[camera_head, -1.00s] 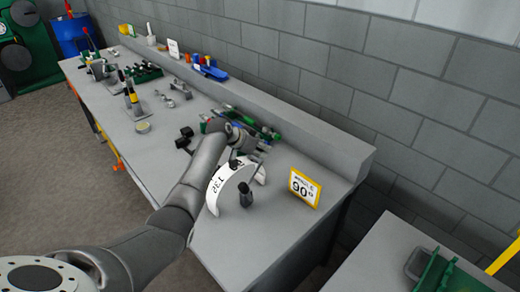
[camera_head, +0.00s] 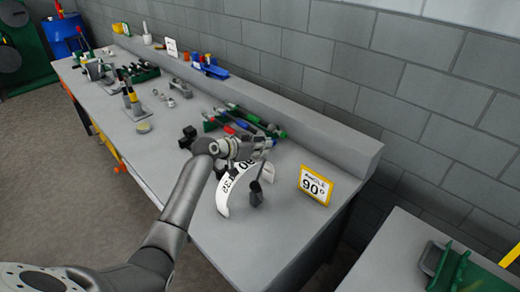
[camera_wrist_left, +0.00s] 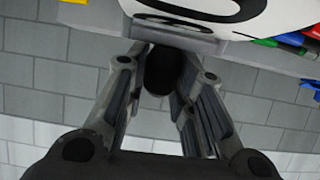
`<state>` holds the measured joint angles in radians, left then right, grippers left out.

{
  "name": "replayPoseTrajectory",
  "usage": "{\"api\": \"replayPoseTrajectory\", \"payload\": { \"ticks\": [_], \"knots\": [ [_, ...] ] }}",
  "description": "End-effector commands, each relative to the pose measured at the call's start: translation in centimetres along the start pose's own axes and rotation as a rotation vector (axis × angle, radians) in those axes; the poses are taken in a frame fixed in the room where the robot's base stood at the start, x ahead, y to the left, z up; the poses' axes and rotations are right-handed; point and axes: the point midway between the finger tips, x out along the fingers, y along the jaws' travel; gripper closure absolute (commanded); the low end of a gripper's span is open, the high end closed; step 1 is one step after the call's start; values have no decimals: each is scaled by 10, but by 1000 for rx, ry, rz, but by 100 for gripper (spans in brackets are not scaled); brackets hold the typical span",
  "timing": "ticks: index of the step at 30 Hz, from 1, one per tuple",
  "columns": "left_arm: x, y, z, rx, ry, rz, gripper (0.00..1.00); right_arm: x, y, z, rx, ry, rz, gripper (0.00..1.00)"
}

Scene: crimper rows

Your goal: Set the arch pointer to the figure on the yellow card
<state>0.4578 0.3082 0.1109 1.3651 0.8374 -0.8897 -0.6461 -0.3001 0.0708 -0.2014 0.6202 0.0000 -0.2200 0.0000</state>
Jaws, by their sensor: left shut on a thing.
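The white arch (camera_head: 224,200) with dark printed figures stands near the front right end of the workbench. A dark pointer (camera_head: 257,190) shows within the arch; its exact reading cannot be made out. The yellow-edged card (camera_head: 314,186) stands to the right of the arch and reads 90°. My left gripper (camera_head: 262,158) is at the top of the arch. In the left wrist view its fingers are shut on a dark round knob (camera_wrist_left: 162,72), with the white arch face (camera_wrist_left: 215,12) above. My right gripper is out of view.
Several screwdrivers and tools (camera_head: 240,122) lie behind the arch along the bench's back ledge (camera_head: 330,140). Black blocks (camera_head: 188,134) stand to the left. The bench top in front of the card is clear. Another table (camera_head: 400,262) stands at lower right.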

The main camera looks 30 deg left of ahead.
Motion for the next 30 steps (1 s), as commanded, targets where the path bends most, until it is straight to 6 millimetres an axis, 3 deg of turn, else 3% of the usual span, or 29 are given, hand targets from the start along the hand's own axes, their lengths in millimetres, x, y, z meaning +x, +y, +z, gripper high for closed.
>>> {"api": "replayPoseTrajectory", "payload": {
  "ticks": [1,18,30],
  "knots": [
    [-3,-2,9,3,24,-5,100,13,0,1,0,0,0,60],
    [-44,-1,18,5,294,-3,100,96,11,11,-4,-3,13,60],
    [-63,-1,21,4,412,-2,100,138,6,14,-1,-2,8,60]
  ]
}}
